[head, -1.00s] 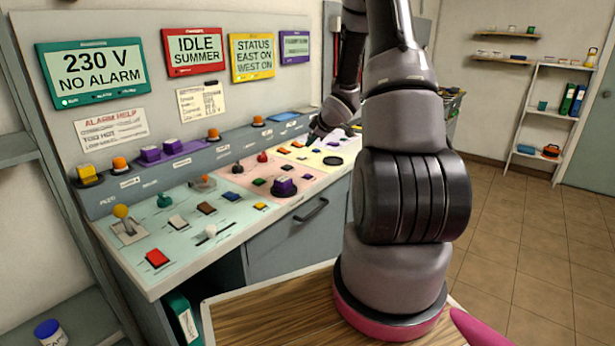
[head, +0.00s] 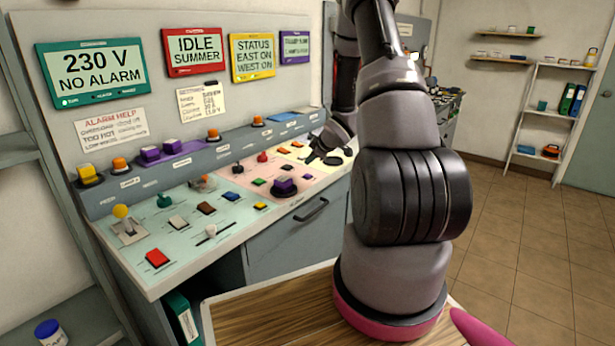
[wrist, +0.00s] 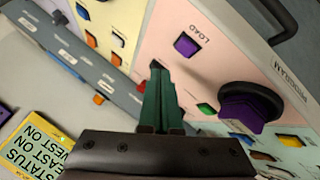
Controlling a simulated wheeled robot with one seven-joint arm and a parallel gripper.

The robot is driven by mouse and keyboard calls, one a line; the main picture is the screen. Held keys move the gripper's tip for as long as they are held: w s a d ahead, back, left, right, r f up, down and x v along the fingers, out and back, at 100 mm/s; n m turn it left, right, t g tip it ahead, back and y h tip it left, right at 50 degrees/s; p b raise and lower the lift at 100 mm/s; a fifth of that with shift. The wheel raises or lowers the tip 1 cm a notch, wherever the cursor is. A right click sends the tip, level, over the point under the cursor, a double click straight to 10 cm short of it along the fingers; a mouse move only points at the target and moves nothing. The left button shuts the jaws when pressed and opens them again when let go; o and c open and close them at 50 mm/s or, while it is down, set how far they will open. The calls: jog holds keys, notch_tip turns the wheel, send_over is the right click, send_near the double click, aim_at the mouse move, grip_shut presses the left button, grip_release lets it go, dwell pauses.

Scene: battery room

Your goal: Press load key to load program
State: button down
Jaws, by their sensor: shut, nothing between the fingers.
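The load key is a purple square key (wrist: 187,44) beside the printed word LOAD on the pink panel (wrist: 160,22) in the wrist view. A large purple knob (wrist: 250,104) marked PROGRAM stands further right on that panel. My gripper (wrist: 156,72) has its green fingers shut and empty, with the tips to the lower left of the load key in the picture and apart from it. In the head view my gripper (head: 314,156) is over the far part of the console, and the purple knob (head: 284,184) shows nearer. I cannot clearly make out the load key there.
A green key (wrist: 206,109) and other coloured keys surround the knob. A grey ledge (head: 200,157) with buttons runs behind the console. Screens above it include a red one (head: 193,50) reading IDLE SUMMER. A drawer handle (head: 311,210) juts from the front.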

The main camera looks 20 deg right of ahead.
aim_at(310, 176)
jog(key=shift+f, duration=1.3)
jog(key=shift+f, duration=0.1)
dwell(1.0)
jog(key=shift+f, duration=0.3)
jog(key=shift+f, duration=0.45)
dwell(0.6)
dwell(0.3)
jog(key=shift+r, duration=0.85)
jog(key=shift+r, duration=2.5)
jog(key=shift+r, duration=0.1)
